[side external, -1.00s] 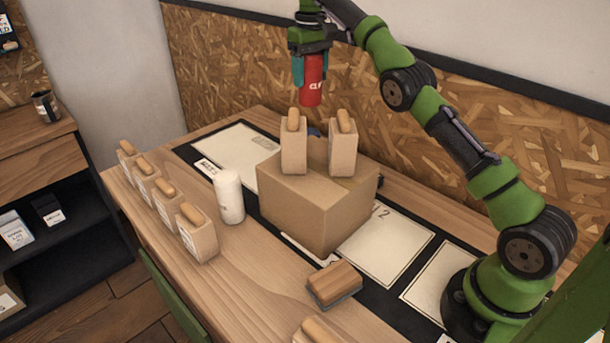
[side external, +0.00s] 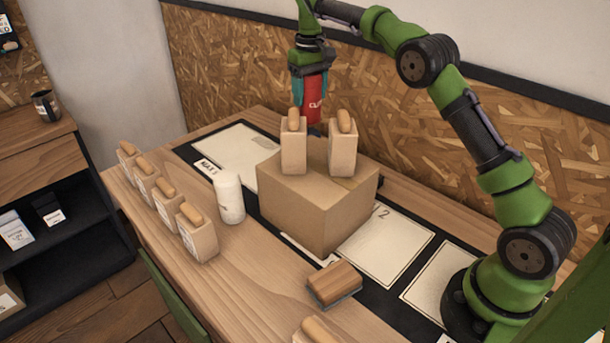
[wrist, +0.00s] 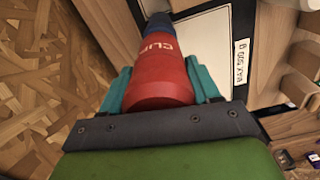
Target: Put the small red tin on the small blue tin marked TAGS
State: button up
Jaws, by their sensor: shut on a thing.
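My gripper (side external: 310,86) is shut on the small red tin (side external: 315,98), with a teal finger on either side. The tin is upright, its white lettering partly readable, and it hangs behind the cardboard box. In the wrist view the red tin (wrist: 160,75) fills the space between the fingers of my gripper (wrist: 161,88). A small blue tin (wrist: 158,21) shows just beyond the red tin's far end. In the side view only a dark blue sliver shows below the red tin, behind the bags. I cannot tell whether the tins touch. The TAGS marking is hidden.
A cardboard box (side external: 310,208) carries two tan bags (side external: 293,148) (side external: 342,152) close in front of the red tin. A white cylinder (side external: 229,198), several tan bags at left and a wooden-backed brush (side external: 334,282) stand on the table. The pale sheet (side external: 237,150) at back left is clear.

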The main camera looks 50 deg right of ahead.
aim_at(310, 104)
jog(key=shift+f, duration=1.6)
jog(key=shift+f, duration=0.1)
jog(key=o, duration=1.2)
jog(key=shift+f, duration=0.1)
jog(key=shift+o, duration=0.2)
